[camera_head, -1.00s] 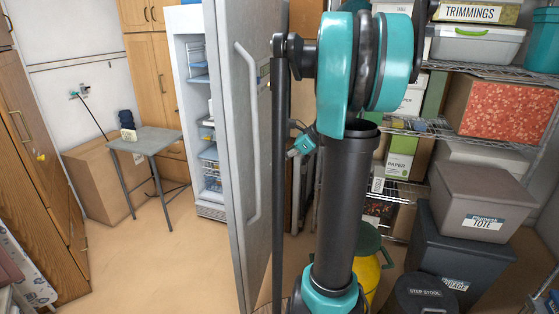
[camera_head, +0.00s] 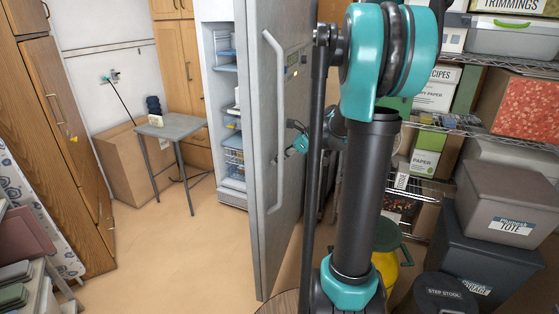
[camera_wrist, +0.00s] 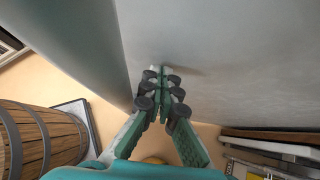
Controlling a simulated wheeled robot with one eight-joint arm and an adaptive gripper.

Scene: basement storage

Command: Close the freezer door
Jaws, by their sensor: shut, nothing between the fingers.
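The tall white freezer (camera_head: 209,45) stands at the back with its door open, and its shelves and baskets show inside. The grey door (camera_head: 285,190) swings out towards me, with a long pale handle (camera_head: 279,120) and a small display on its outer face. My gripper (camera_head: 297,146) is in front of the door's outer face, right of the handle, partly hidden by my arm. In the wrist view my gripper (camera_wrist: 161,70) is shut and empty. Its tips are at or very near the grey door surface (camera_wrist: 240,70); I cannot tell whether they touch.
A small grey table (camera_head: 172,127) stands left of the freezer, before a cardboard box (camera_head: 125,170). Bare floor lies left of the door. A wooden barrel (camera_wrist: 45,140) shows low in the wrist view. Shelving, totes (camera_head: 500,190) and a yellow bin (camera_head: 387,268) crowd the right.

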